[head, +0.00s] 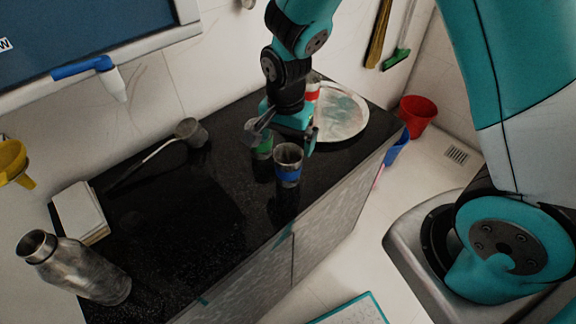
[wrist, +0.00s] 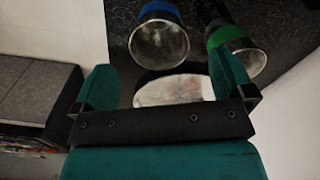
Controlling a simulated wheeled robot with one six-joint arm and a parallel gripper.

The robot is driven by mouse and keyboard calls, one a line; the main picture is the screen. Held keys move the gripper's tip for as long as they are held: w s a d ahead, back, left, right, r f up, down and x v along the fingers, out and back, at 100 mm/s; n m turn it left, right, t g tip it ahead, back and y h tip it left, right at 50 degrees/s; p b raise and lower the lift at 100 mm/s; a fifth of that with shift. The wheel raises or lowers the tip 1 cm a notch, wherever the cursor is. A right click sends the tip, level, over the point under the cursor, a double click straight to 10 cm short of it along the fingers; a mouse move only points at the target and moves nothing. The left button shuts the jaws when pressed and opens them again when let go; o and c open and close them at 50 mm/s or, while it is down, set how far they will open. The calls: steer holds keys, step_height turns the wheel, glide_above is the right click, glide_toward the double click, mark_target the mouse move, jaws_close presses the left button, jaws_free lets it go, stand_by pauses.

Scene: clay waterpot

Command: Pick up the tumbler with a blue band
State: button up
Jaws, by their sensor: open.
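The tumbler with a blue band (head: 288,158) stands upright on the black counter, a grey metal-looking cup with the band low on its side. In the wrist view the blue-banded tumbler (wrist: 160,40) shows its open mouth, beyond and between the fingertips. My gripper (head: 283,138) is open and empty, just behind and above this tumbler in the head view. Its two teal fingers also show in the wrist view (wrist: 163,80), apart from the tumbler. A green-banded tumbler (head: 263,148) stands close behind to the left, partly hidden by my gripper; it also shows in the wrist view (wrist: 238,50).
A round pale plate (head: 345,115) lies behind my gripper, with a red-banded object (head: 313,91) at its left. A long-handled ladle (head: 191,132), white box (head: 79,212) and metal bottle (head: 85,272) are left. Red (head: 417,116) and blue buckets (head: 397,148) stand beyond the counter edge.

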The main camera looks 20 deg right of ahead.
mark_target(288, 160)
steer(key=shift+w+d+f+p, duration=0.1)
steer(key=shift+f+p, duration=0.25)
steer(key=shift+f, duration=1.55)
steer(key=shift+d+f+p, duration=0.1)
steer(key=shift+f+p, duration=0.25)
steer(key=shift+f, duration=1.55)
steer(key=c, duration=1)
